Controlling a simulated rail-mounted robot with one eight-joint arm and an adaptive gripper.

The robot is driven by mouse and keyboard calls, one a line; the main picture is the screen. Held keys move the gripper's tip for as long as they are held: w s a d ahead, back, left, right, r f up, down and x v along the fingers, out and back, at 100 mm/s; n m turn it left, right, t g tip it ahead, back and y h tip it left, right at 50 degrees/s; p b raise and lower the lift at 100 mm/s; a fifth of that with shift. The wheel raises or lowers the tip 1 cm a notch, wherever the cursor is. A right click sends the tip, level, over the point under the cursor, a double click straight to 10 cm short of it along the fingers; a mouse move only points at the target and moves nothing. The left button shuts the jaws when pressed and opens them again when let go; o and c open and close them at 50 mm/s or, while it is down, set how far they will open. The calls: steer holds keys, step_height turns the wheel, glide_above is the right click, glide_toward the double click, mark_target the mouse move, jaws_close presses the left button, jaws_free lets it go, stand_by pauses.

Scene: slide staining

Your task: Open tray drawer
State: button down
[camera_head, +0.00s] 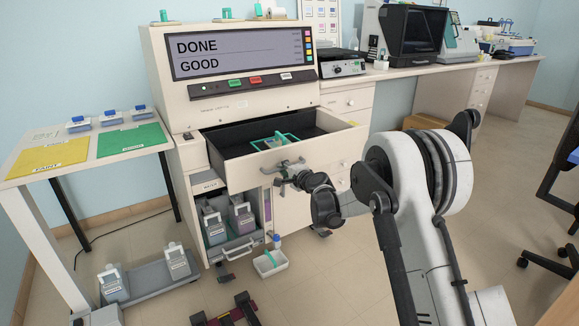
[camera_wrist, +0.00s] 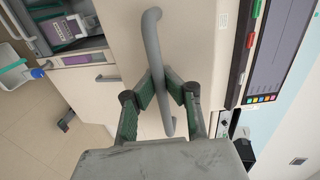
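The tray drawer (camera_head: 250,152) of the beige staining machine is pulled out, showing its dark interior. A green-framed slide rack (camera_head: 273,142) sits inside it. The grey bar handle (camera_head: 292,163) is on the drawer's front face. My gripper (camera_head: 286,180) is at this handle. In the wrist view the handle (camera_wrist: 153,35) runs between the green-padded fingers of my gripper (camera_wrist: 163,84), whose tips close in on both sides of the bar. The exact contact is partly hidden.
The machine's screen (camera_head: 240,52) reads "DONE GOOD" above the drawer. An open lower bay (camera_head: 226,246) holds grey bottles. A white bin (camera_head: 270,264) is on the floor below. A side table with yellow (camera_head: 48,158) and green mats (camera_head: 132,140) stands left.

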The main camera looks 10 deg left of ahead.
steer(key=c, duration=2.4)
jaws_free()
steer(key=o, duration=0.6)
steer(key=shift+o, duration=0.2)
steer(key=shift+s+d, duration=0.1)
steer(key=v, duration=1.2)
